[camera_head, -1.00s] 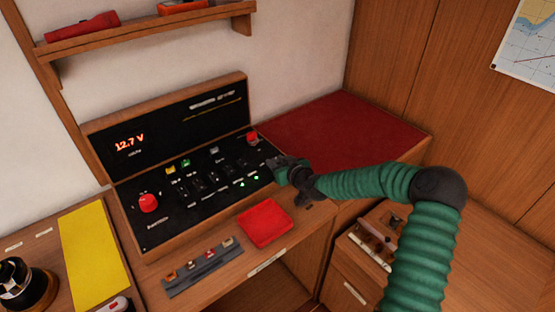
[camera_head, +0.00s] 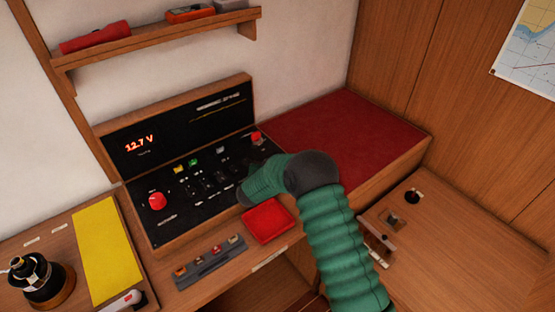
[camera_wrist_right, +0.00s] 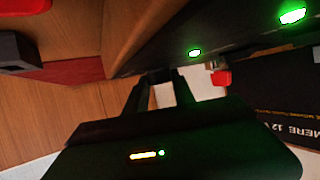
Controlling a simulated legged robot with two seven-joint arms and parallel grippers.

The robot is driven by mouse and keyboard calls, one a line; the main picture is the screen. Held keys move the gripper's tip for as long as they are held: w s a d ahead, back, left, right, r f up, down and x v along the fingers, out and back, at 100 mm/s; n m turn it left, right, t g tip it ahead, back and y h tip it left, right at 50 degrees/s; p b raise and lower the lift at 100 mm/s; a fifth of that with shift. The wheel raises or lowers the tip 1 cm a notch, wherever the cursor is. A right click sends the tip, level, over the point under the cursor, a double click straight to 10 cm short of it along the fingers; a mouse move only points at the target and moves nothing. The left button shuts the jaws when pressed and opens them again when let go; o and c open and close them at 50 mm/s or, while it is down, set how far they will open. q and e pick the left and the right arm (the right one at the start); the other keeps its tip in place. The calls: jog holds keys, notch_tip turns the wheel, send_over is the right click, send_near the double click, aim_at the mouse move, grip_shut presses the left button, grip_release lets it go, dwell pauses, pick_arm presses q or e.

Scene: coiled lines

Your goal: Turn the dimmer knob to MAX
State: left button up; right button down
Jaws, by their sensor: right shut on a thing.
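The black switch panel (camera_head: 181,217) in its wooden case stands on the desk with its lid up. My right gripper is at the panel's right part, hidden behind my green forearm in the head view. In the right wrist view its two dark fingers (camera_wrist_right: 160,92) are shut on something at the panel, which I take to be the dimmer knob. The knob itself and its MAX mark are hidden, so its angle cannot be told. Two green lamps (camera_wrist_right: 194,53) glow near the fingers. My left gripper is not in view.
A red knob (camera_head: 157,201) sits on the panel's left, and a red switch (camera_head: 256,138) at its back right. A red pad (camera_head: 267,222) and a grey strip of small parts (camera_head: 208,261) lie in front. A red cushion (camera_head: 335,125) lies to the right.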

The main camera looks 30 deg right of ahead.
jog(key=shift+w+m+g+h, duration=0.1)
jog(key=shift+m+g+h, duration=0.2)
jog(key=shift+m, duration=0.1)
jog(key=c, duration=1.1)
grip_release()
jog(key=shift+a, duration=0.1)
jog(key=v, duration=1.6)
jog(key=shift+a+r, duration=0.1)
jog(key=shift+a, duration=0.2)
